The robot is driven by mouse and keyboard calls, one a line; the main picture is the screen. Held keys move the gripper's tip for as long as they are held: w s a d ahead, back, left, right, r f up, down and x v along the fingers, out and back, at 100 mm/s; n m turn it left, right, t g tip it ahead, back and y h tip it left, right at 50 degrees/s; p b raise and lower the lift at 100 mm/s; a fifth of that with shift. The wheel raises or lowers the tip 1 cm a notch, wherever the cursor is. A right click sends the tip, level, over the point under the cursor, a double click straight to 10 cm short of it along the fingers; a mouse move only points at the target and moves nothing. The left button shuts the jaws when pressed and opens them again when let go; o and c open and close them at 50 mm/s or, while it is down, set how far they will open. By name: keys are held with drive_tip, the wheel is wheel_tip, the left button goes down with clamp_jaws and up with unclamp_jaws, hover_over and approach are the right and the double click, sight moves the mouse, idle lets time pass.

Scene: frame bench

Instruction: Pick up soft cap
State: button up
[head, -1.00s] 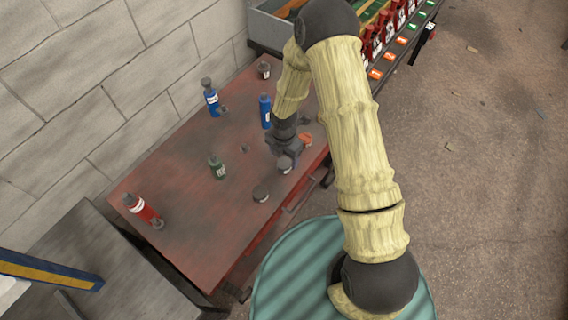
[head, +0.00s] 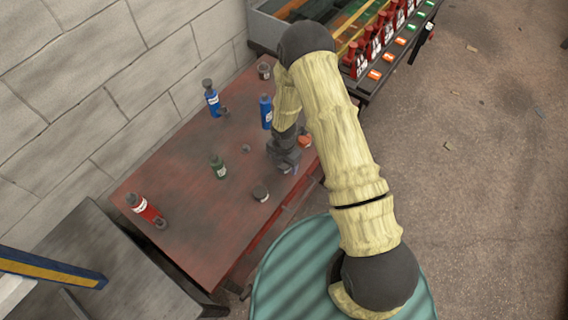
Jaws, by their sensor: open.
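My gripper (head: 284,160) is open, low over the right front part of the red bench top (head: 190,190). Its jaws point down at a small grey piece with a pale patch (head: 287,170), mostly hidden under them. I cannot tell whether the jaws touch it. I cannot tell for sure which piece is the soft cap. A round orange piece (head: 305,140) lies just behind and right of my gripper. A round dark piece (head: 260,193) lies in front and to the left, apart from it.
A blue bottle (head: 265,112) stands close behind my gripper, another blue one (head: 212,100) farther left. A green bottle (head: 218,167) and a tilted or lying red bottle (head: 146,210) are left. Small dark pieces (head: 245,149) lie between. A rack with red bottles (head: 375,45) stands behind right.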

drive_tip(key=shift+c, duration=0.2)
drive_tip(key=c, duration=1.1)
wheel_tip(320, 180, up, 10)
drive_tip(key=shift+r+b, duration=0.1)
drive_tip(key=shift+b, duration=0.75)
drive_tip(key=shift+d, duration=0.1)
